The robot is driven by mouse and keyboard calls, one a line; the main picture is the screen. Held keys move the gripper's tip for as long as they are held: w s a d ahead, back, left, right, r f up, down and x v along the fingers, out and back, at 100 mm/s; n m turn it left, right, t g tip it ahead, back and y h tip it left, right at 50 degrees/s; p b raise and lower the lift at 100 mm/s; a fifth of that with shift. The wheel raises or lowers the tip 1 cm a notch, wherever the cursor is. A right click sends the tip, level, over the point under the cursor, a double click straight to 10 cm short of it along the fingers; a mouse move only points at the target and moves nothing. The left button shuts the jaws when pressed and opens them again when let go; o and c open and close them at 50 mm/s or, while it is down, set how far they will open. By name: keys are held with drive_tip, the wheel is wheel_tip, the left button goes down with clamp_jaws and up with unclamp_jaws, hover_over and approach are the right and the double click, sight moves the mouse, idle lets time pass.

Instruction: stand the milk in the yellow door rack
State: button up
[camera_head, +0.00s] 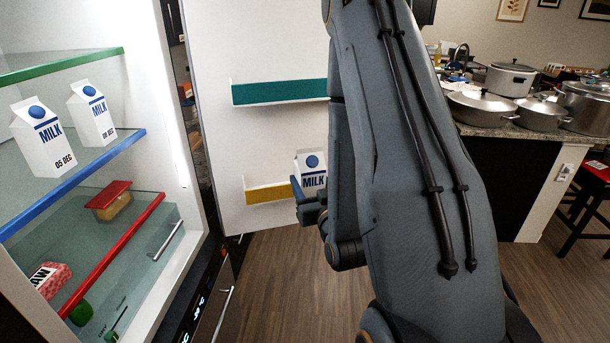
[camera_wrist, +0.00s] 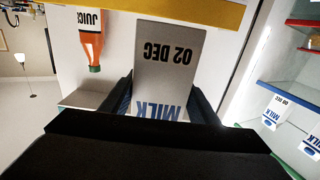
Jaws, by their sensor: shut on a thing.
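The held white milk carton, marked 02 DEC, shows upside down in the wrist view (camera_wrist: 168,62), as that whole view is inverted. In the wrist view the yellow rack strip (camera_wrist: 200,9) meets the carton's lower end. I cannot tell whether its base rests in the rack.
An orange juice bottle (camera_wrist: 90,38) stands in the yellow rack beside the carton. A teal door rack (camera_head: 278,92) is above and looks empty. Two other milk cartons (camera_head: 42,138) (camera_head: 92,113) stand on the blue-edged fridge shelf (camera_head: 75,185). Pots (camera_head: 482,108) crowd the right counter.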

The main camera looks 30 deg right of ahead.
drive_tip(key=shift+b+x, duration=1.55)
drive_tip(key=shift+b, duration=0.55)
drive_tip(key=b+x, duration=0.4)
drive_tip(key=b, duration=0.4)
drive_tip(key=shift+w+d+r+b, duration=0.15)
drive_tip(key=shift+w+d+b, duration=0.05)
drive_tip(key=shift+w+b, duration=0.15)
drive_tip(key=b, duration=0.4)
drive_tip(key=shift+w, duration=0.25)
